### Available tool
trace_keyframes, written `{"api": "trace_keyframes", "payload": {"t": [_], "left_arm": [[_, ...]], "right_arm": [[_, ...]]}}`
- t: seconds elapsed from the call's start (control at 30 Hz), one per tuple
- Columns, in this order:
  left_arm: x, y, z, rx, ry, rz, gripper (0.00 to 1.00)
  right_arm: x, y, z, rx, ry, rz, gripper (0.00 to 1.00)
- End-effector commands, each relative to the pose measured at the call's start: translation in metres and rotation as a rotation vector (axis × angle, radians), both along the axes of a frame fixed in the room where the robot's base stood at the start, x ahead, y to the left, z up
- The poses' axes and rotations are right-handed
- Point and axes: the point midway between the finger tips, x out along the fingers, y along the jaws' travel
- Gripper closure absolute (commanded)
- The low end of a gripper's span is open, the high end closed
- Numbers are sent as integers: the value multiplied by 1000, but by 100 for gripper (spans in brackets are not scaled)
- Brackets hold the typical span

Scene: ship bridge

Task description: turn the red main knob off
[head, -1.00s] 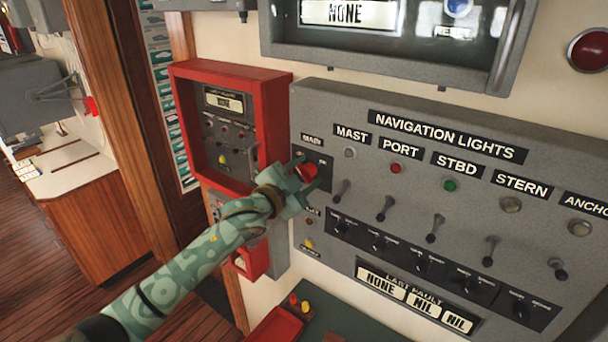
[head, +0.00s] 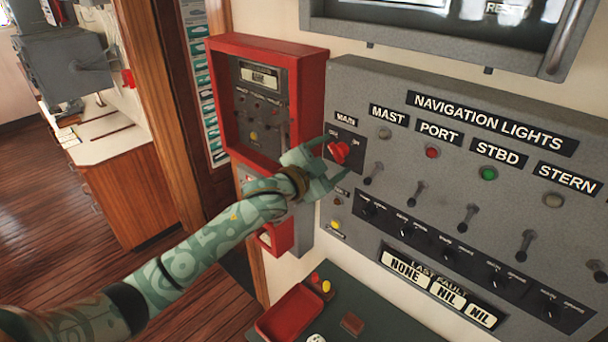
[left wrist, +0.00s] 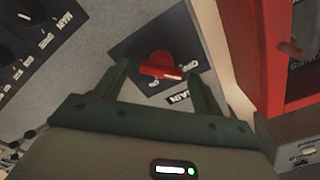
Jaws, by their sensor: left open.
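The red main knob (head: 339,151) sits on a black plate under the MAIN label on the grey navigation lights panel (head: 480,205). My left gripper (head: 333,163) is open in front of the knob, its fingers pointing at the panel. In the left wrist view the red knob (left wrist: 160,66) lies between and a little beyond the two fingertips of the left gripper (left wrist: 160,82). The fingers look apart from it. White lettering on the plate is partly readable there. My right gripper is in neither view.
A red-framed box (head: 265,100) hangs on the wall left of the panel. Several toggle switches and black knobs line the panel right of the main knob. Below stands a dark green surface (head: 350,300) with a red tray (head: 290,312). Wooden floor is free at left.

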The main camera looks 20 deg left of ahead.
Motion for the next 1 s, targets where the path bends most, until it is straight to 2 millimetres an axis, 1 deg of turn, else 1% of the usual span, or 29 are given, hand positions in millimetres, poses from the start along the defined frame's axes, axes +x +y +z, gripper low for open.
{"api": "trace_keyframes", "payload": {"t": [0.07,0.3,0.4,0.5,0.6,0.7,1.0], "left_arm": [[-18,7,-4,3,1,1,31],[-81,29,-5,2,3,-1,31],[-103,38,-5,2,4,0,31],[-119,44,-4,1,3,1,31],[-128,47,-3,0,2,1,31],[-133,49,-2,0,3,0,31],[-134,49,-1,-1,3,1,31]], "right_arm": [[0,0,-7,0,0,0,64],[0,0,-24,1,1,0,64],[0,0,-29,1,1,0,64],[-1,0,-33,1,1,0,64],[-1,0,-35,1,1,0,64],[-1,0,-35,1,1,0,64],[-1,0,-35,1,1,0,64]]}}
